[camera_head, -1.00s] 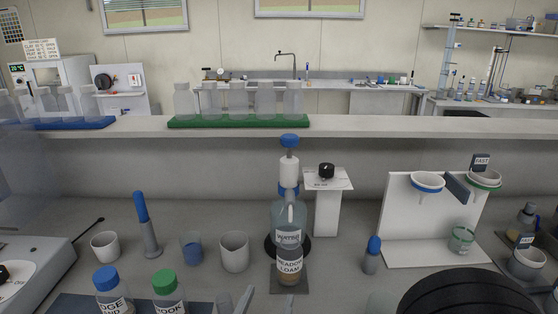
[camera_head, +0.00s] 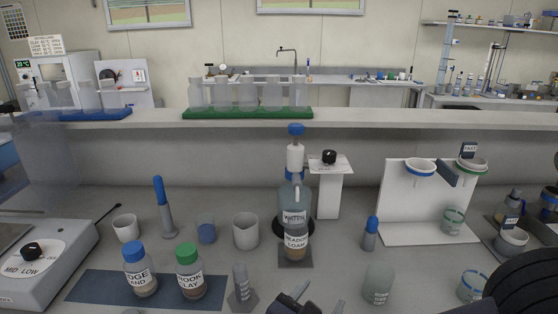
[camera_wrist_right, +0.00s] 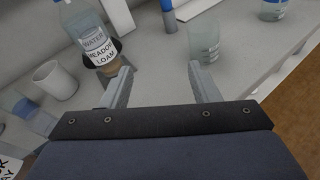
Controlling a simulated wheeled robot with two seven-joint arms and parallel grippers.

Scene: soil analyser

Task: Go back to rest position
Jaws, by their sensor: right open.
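My right gripper (camera_head: 316,303) shows at the bottom edge of the head view, over the front of the bench. In the right wrist view its two fingers (camera_wrist_right: 163,88) are spread apart with nothing between them. The meadow loam jar (camera_head: 295,242) stands on a small dark pad in front of the water bottle (camera_head: 294,200), which has a blue-topped dispenser. Both also show beyond the left finger in the wrist view, the jar (camera_wrist_right: 104,58) partly hidden. The gripper is apart from them. My left gripper is not in view.
Two soil jars, blue-capped (camera_head: 139,270) and green-capped (camera_head: 189,272), stand on a dark mat (camera_head: 88,286). A clear beaker (camera_head: 379,283) stands right of my gripper. A white funnel stand (camera_head: 405,200) is at right, a knobbed device (camera_head: 35,262) at left. A raised shelf (camera_head: 350,117) runs behind.

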